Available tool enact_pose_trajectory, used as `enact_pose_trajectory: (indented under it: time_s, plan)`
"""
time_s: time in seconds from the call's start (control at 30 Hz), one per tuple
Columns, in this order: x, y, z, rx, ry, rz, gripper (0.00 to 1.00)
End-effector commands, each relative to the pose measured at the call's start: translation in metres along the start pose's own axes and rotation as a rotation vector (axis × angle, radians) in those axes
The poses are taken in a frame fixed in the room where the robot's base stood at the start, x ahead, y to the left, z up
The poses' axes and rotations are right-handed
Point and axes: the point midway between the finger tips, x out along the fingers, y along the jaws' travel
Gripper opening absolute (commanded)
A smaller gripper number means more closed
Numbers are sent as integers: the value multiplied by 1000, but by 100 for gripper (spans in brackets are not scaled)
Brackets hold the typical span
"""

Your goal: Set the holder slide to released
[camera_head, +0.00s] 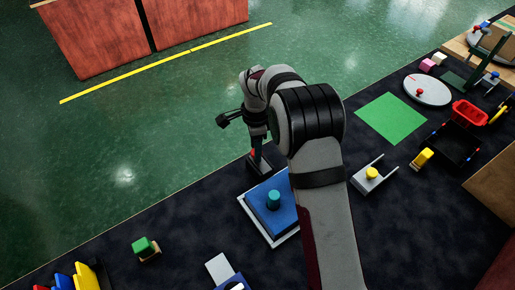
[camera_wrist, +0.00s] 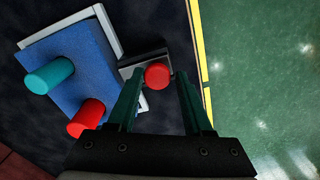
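A small dark block with a round red knob (camera_wrist: 157,76) stands against one side of a blue block (camera_wrist: 75,70) on a light grey base. No part is labelled as the holder slide, so I cannot tell for sure which it is. A teal peg (camera_wrist: 50,76) and a red peg (camera_wrist: 86,118) stand on the blue block. The blue block (camera_head: 258,208) also shows in the head view, partly behind my arm. My gripper (camera_wrist: 161,80) is open, its fingertips on either side of the red knob with a gap; contact is not visible.
A grey forked fixture with a yellow knob (camera_head: 371,173), a green mat (camera_head: 391,118), a white disc (camera_head: 428,90) and a red tray (camera_head: 470,113) lie to the right. A green block (camera_head: 143,246) stands at lower left.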

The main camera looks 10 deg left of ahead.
Motion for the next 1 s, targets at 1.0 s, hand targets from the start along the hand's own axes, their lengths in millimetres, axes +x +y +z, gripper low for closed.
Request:
enact_pose_trajectory:
  time_s: [1.0]
  plan:
    - [-139,-1,1,0,-1,-6,72]
